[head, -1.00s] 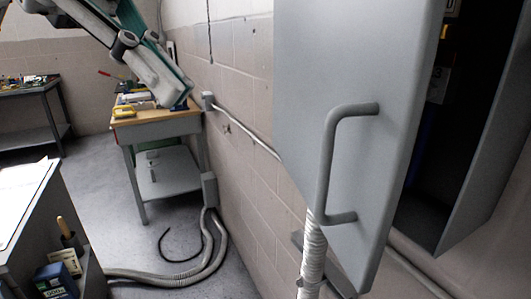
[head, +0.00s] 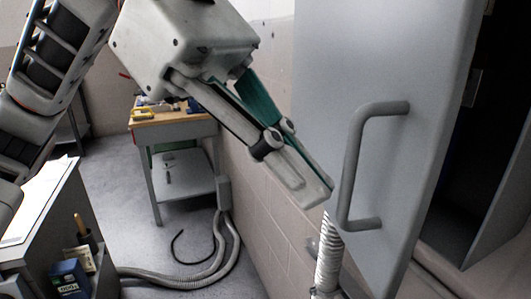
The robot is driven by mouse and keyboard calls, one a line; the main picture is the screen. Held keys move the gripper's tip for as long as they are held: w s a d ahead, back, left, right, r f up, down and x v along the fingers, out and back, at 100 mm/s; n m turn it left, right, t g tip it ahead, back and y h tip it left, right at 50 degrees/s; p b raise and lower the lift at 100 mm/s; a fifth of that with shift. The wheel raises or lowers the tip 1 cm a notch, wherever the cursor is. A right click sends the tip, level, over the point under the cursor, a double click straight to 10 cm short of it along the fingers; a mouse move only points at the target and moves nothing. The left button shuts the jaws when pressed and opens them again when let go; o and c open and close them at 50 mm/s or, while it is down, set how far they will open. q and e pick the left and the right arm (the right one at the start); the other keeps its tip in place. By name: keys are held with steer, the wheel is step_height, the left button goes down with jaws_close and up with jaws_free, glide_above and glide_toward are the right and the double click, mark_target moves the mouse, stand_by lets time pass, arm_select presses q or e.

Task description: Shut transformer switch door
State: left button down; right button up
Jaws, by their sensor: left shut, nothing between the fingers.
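The grey switch door (head: 432,75) stands open at the right of the head view, swung out from the dark cabinet (head: 470,160). Its grey bar handle (head: 352,165) faces me. My left gripper (head: 318,200) comes in from the upper left, its fingers together and empty. Its fingertips appear just left of the handle's lower part; I cannot tell whether they touch the door. My right gripper is not in view.
A ribbed conduit (head: 328,262) rises below the door. A wooden-topped bench (head: 172,129) stands against the block wall behind. A grey cabinet (head: 35,245) with papers (head: 38,200) is at left. Thick hoses (head: 190,278) lie on the floor, which is otherwise open in the middle.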

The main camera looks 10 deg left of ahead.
mark_target(382, 144)
arm_select(q)
steer(key=shift+d, duration=0.2)
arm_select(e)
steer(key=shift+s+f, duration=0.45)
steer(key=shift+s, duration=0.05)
arm_select(q)
steer(key=shift+d, duration=0.35)
steer(key=d, duration=0.2)
steer(key=w+d+p, duration=0.1)
steer(key=d, duration=0.1)
steer(key=w+d+p, duration=0.1)
steer(key=d, duration=0.2)
steer(key=shift+r, duration=0.15)
steer(key=shift+w+d, duration=0.1)
steer(key=shift+d, duration=0.1)
steer(key=shift+a, duration=0.1)
steer(key=shift+f, duration=0.2)
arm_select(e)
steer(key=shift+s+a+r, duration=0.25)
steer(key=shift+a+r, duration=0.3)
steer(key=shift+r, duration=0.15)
